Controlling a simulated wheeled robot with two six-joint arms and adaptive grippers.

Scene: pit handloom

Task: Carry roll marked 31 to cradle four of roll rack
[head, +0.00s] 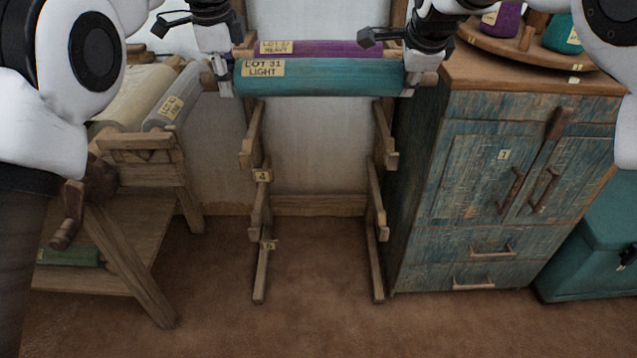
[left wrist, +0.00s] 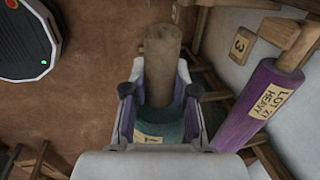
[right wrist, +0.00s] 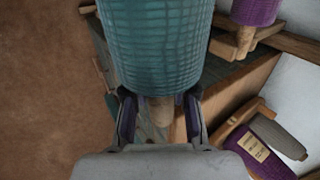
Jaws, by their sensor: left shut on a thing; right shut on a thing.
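The teal roll marked LOT 31 LIGHT (head: 320,80) is held level in front of the upper roll rack (head: 252,135). My left gripper (head: 222,78) is shut on its left wooden end, which also shows in the left wrist view (left wrist: 161,62). My right gripper (head: 410,76) is shut on its right wooden end; the teal cloth (right wrist: 155,40) fills the top of the right wrist view. The rack's tag 4 (head: 262,176) is on the left side, below the roll. The rack arms near it are empty. A purple HEAVY roll (head: 330,46) lies behind the teal roll.
A blue cabinet (head: 470,180) stands close on the rack's right. A wooden stand (head: 150,145) with pale and grey rolls is on the left. A lower tag (head: 268,245) marks more empty rack arms. Floor in front of the rack is clear.

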